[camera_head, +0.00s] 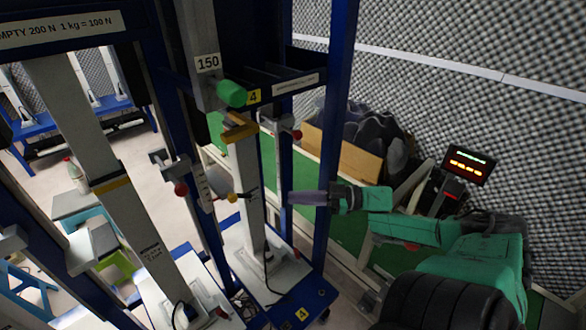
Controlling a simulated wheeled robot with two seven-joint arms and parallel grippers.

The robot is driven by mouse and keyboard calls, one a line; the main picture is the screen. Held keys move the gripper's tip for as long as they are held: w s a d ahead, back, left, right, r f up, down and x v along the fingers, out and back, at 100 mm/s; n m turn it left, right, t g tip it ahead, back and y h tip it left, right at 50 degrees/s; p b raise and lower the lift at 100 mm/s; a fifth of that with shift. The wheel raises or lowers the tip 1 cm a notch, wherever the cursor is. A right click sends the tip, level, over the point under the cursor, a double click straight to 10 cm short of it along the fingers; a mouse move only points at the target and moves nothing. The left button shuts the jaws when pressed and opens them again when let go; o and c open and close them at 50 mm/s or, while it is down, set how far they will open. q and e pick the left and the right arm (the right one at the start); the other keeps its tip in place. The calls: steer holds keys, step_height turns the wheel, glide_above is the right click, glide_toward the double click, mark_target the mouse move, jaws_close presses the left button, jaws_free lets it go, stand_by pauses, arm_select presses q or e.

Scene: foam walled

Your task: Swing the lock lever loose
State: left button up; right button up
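My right arm comes in from the lower right, and its gripper (298,197) points left past a blue upright post. Its grey fingers show edge-on as one shape, so their gap is hidden. A rod with a yellow knob (232,197) is on the pale column (246,170) left of the fingertips, apart from them in the picture. Levers with red knobs show at the left post (181,188) and the right post (297,134). I cannot tell which of these is the lock lever. A green-ended handle (232,93) sits below the 150 label. My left gripper is out of view.
Blue frame posts (337,100) stand close around the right gripper. A second pale column (125,215) stands at left. A lit display (469,165) is at right, by the grey foam wall (530,120). Dark grey lumps (375,135) lie behind a wooden board (345,155).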

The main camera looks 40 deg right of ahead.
steer(key=a+r+n, duration=0.2)
steer(key=a, duration=0.1)
steer(key=a+r+g, duration=0.1)
steer(key=a, duration=0.1)
steer(key=shift+s+r+n, duration=0.1)
steer(key=shift+r+n, duration=0.15)
steer(key=shift+n, duration=0.15)
jaws_close()
steer(key=w+a+f+h+p, duration=0.1)
steer(key=w+a+h, duration=0.2)
steer(key=w, duration=0.5)
steer(key=shift+a+f+t, duration=0.25)
steer(key=shift+a+t, duration=0.05)
steer(key=shift+a, duration=0.45)
